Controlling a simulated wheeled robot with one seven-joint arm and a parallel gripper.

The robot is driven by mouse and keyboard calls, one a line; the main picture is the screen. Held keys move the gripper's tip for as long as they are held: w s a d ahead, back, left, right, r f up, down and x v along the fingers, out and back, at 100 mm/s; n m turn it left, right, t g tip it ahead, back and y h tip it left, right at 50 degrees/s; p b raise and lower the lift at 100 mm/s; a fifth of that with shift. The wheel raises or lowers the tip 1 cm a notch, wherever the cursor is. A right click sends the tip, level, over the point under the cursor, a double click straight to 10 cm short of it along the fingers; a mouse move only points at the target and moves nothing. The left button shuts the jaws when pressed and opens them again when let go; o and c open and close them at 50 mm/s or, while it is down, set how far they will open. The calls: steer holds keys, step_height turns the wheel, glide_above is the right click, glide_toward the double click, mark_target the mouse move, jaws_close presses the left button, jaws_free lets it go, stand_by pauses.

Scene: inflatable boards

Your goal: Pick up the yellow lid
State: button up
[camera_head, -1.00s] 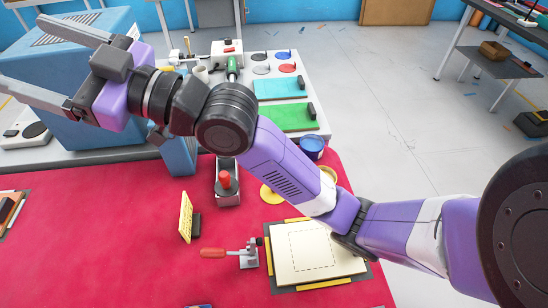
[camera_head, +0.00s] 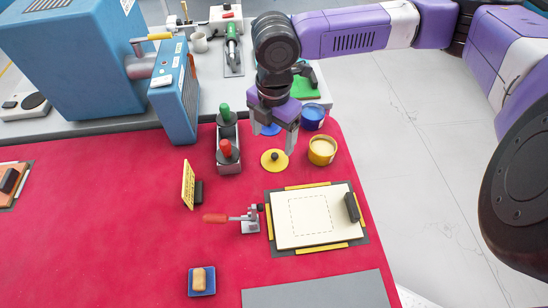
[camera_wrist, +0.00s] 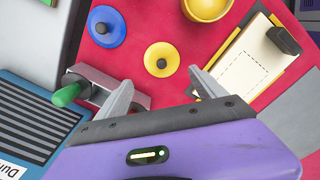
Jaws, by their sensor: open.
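The yellow lid (camera_head: 274,161) is a flat disc with a dark knob in its middle, lying on the red cloth. In the wrist view the yellow lid (camera_wrist: 161,60) lies just beyond my fingertips, roughly between them. My gripper (camera_head: 272,142) points down above and just behind the lid, jaws open and empty. In the wrist view my gripper (camera_wrist: 158,82) shows its two fingers spread wide apart.
A yellow pot (camera_head: 322,150) and a blue pot (camera_head: 313,118) stand right of the lid. A grey holder (camera_head: 229,162) with red and green handles stands left. A cream board (camera_head: 303,236) lies in front. The red cloth (camera_head: 120,230) is clear at front left.

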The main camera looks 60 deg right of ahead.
mark_target(275, 155)
steer(key=shift+s+d+f, duration=0.1)
steer(key=shift+s+f, duration=0.05)
steer(key=shift+f, duration=0.5)
steer(key=shift+s+d+f, duration=0.1)
steer(key=shift+s+f, duration=0.05)
steer(key=shift+f, duration=0.45)
steer(key=shift+w+f, duration=0.1)
steer(key=shift+f, duration=2.55)
steer(key=c, duration=1.5)
steer(key=shift+c, duration=0.2)
